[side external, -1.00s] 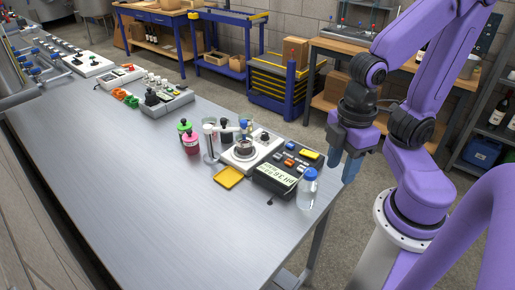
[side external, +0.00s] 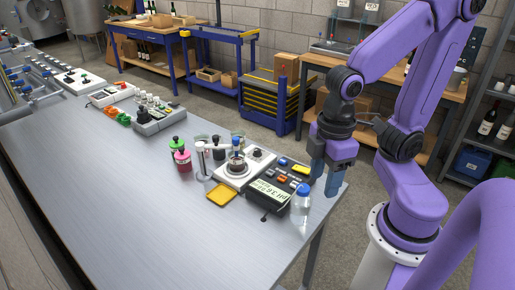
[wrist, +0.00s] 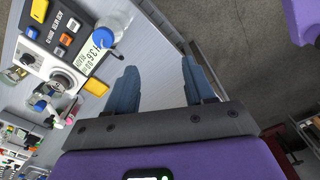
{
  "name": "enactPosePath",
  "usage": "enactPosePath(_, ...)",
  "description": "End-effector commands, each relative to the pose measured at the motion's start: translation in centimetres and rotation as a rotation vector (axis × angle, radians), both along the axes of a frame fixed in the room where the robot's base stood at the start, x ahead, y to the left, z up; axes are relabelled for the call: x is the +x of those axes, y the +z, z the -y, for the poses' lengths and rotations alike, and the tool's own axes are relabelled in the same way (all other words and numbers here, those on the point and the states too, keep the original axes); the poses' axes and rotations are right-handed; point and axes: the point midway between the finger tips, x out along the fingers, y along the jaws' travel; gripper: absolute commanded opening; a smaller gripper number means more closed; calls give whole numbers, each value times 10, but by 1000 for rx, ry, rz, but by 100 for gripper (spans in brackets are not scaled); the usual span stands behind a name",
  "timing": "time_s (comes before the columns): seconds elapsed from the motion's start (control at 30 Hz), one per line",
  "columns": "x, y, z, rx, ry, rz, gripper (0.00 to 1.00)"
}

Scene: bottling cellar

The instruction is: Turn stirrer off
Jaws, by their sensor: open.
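The stirrer (side external: 251,164) is a white box on the steel bench with a round plate and a black knob (side external: 257,154). A small beaker (side external: 236,165) of dark liquid stands on its plate. In the wrist view the stirrer (wrist: 45,62) is at the upper left, partly covered by other items. I cannot tell the knob's setting. My gripper (side external: 325,182) is open and empty, off the bench's right edge, to the right of the stirrer and the meter. Its two blue fingers (wrist: 160,75) show apart in the wrist view.
A black pH meter (side external: 265,198) with a lit display and a blue-capped bottle (side external: 301,203) stand between my gripper and the stirrer. A yellow tray (side external: 221,198), a pink bottle (side external: 183,161) and a white electrode stand (side external: 201,160) are nearby. The bench's front is clear.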

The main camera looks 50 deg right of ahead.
Motion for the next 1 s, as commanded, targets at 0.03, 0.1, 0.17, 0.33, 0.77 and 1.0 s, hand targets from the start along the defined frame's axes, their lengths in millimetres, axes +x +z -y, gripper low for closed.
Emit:
enactPosePath(0.03,14,2,-4,-2,-66,-1,53)
enactPosePath(0.1,36,5,-8,-2,-170,-3,53)
enactPosePath(0.17,57,8,-10,-4,-269,-4,53)
enactPosePath(0.33,118,13,-6,-6,-543,-10,53)
enactPosePath(0.77,266,6,77,-8,-1233,-21,53)
enactPosePath(1.0,320,-7,157,-8,-1589,-29,53)
